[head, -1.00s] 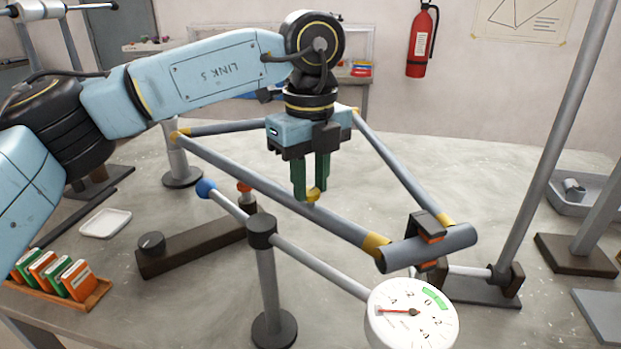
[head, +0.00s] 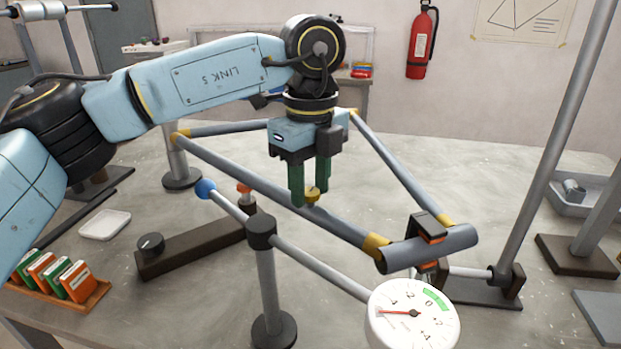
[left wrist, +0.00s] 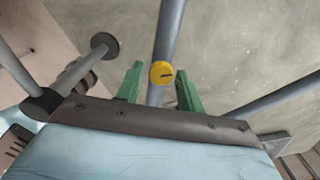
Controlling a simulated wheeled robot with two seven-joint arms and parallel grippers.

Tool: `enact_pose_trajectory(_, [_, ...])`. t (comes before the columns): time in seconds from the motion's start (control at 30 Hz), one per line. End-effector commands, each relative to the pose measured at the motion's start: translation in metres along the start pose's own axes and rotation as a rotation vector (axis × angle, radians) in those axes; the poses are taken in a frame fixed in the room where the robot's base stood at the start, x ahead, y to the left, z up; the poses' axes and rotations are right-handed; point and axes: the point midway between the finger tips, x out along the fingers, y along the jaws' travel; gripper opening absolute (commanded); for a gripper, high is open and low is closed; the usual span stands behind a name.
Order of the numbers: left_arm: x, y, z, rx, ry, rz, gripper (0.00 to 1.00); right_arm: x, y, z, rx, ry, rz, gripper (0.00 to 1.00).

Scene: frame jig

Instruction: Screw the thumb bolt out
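The yellow thumb bolt (head: 312,193) stands on the long grey tube (head: 255,187) of the frame. In the left wrist view its round yellow head (left wrist: 161,73) shows a dark slot mark. My left gripper (head: 310,197) points down over the tube, its two green fingers on either side of the bolt head. In the left wrist view the fingers of the left gripper (left wrist: 159,70) stand apart, with a gap between each finger and the bolt head. The bolt's shank is hidden. My right gripper is not in view.
A dial gauge (head: 412,314) and a post with a blue-knobbed rod (head: 268,285) stand in front. A black clamp (head: 430,226) sits on the thick tube at right. A dark bar with a knob (head: 190,240) lies at left, near a white dish (head: 105,224).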

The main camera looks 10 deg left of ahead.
Motion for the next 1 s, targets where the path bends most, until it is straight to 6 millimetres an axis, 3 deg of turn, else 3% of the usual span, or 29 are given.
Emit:
enact_pose_trajectory(0.1, [-0.002, 0.000, 0.000, 0.000, 0.000, -0.004, 0.49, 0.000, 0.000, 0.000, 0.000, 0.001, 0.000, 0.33])
enact_pose_trajectory(0.47, [-0.013, -0.001, 0.000, -0.001, -0.001, -0.009, 0.49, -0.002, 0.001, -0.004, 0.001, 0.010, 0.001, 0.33])
enact_pose_trajectory(0.7, [-0.063, -0.001, 0.000, -0.002, -0.001, -0.011, 0.49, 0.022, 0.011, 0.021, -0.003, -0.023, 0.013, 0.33])
enact_pose_trajectory(1.0, [-0.119, 0.000, 0.000, -0.001, -0.001, -0.008, 0.49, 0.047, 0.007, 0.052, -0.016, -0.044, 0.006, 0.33])
